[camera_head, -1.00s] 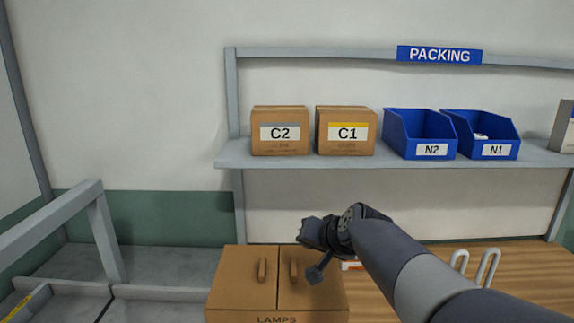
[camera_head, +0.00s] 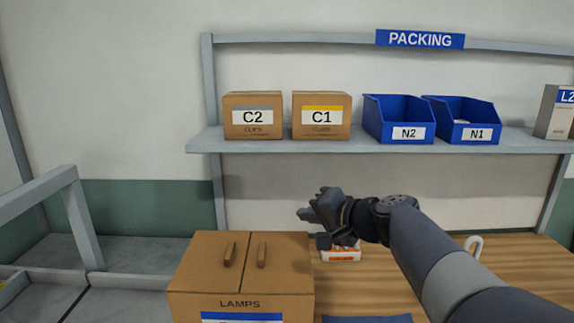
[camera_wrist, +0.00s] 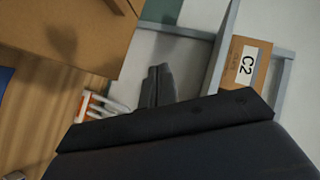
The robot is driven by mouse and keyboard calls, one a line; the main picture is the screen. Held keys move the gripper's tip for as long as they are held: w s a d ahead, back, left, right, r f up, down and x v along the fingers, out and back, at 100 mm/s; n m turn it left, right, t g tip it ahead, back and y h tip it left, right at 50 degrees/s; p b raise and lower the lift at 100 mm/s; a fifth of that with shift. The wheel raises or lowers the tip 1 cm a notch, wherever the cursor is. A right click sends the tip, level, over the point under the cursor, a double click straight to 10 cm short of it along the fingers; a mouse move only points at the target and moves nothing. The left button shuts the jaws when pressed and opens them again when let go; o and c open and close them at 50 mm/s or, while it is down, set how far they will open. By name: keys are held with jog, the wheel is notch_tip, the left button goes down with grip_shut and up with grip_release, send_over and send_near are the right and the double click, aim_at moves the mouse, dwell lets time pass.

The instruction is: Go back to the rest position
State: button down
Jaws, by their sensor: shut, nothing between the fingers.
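My gripper (camera_head: 304,213) is at the end of my dark arm, raised above the wooden bench and pointing left in the head view. Its fingers are together and hold nothing; they also show in the wrist view (camera_wrist: 158,75). A brown carton marked LAMPS (camera_head: 240,275) stands below and left of my gripper, apart from it. A small white and orange box (camera_head: 341,254) with light-coloured items, clearer in the wrist view (camera_wrist: 100,107), sits on the bench and is partly hidden by my wrist in the head view.
A shelf (camera_head: 300,145) under a PACKING sign (camera_head: 420,39) carries boxes C2 (camera_head: 253,115) and C1 (camera_head: 321,115), blue bins N2 (camera_head: 399,120) and N1 (camera_head: 461,120), and box L2 (camera_head: 556,113). A grey frame (camera_head: 82,220) stands at left. A white hook (camera_head: 474,244) rises right of my arm.

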jog(key=shift+d+f+m+t+y+b, duration=0.15)
jog(key=shift+d+m+t+y+b, duration=0.15)
jog(key=shift+d+m+y, duration=0.45)
jog(key=shift+d+f+m+t+y+b, duration=0.15)
jog(key=shift+d+m+t+y, duration=0.2)
jog(key=shift+d, duration=0.75)
jog(key=shift+d+f+m+t+y+b, duration=0.1)
jog(key=shift+d+m+t+y+b, duration=0.15)
jog(key=shift+d+m+t+y, duration=0.5)
jog(key=shift+d+n+g, duration=0.1)
jog(key=shift+n+g, duration=0.25)
jog(key=shift+g, duration=0.05)
